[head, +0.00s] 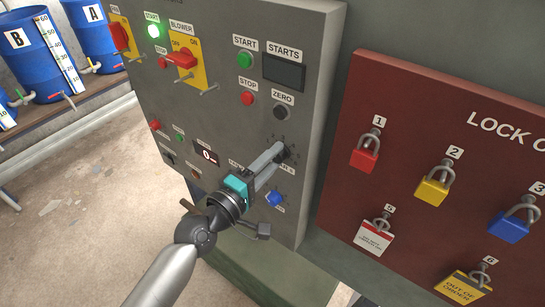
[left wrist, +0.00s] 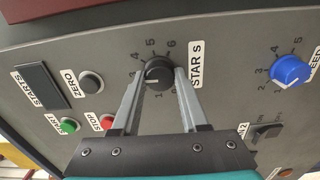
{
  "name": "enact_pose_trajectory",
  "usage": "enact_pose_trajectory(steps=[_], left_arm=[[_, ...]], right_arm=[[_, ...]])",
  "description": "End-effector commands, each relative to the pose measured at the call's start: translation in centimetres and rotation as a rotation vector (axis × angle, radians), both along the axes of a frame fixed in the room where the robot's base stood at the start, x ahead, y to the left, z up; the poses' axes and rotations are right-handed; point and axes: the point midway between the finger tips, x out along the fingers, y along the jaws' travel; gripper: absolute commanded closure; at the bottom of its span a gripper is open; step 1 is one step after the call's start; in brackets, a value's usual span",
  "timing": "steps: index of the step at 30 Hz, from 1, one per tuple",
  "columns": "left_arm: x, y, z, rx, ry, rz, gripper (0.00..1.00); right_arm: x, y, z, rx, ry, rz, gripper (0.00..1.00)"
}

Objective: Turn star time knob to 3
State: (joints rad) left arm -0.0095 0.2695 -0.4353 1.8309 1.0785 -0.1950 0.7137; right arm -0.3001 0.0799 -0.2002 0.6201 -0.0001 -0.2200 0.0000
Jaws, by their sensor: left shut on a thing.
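The star time knob (left wrist: 158,73) is a round black knob on the grey control panel. A ring of numbers surrounds it and a label partly hidden by a finger reads "STAR S". A pale mark shows on its face, but I cannot tell for sure which number it points to. My left gripper (left wrist: 160,78) has one finger on each side of the knob and is shut on it. In the head view my left gripper (head: 278,152) reaches the panel from the lower left, and its fingers hide most of the knob. My right gripper is not in view.
A blue speed knob (left wrist: 290,70) sits near the black one. The zero button (head: 281,111), the dark STARTS display (head: 284,72) and red stop button (head: 248,98) are above. A red lockout board (head: 400,105) with padlocks stands at right.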

Motion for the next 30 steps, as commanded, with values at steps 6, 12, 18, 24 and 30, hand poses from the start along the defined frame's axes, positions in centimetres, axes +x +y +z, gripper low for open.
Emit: enact_pose_trajectory(steps=[6,12,18,24,30], left_arm=[[0.02,0.02,-0.01,-0.025,0.018,0.001,1.0],[0.02,0.02,-0.01,-0.027,0.019,0.001,1.0],[0.01,0.02,-0.01,-0.025,0.018,0.001,0.53],[0.01,0.01,0.0,-0.024,0.018,0.0,0.3],[0.01,0.01,0.0,-0.024,0.018,0.0,0.26]], right_arm=[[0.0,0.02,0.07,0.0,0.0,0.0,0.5],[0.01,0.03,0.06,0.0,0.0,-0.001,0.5],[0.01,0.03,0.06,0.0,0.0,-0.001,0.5],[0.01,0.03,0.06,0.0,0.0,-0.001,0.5],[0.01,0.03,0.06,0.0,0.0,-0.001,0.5]])
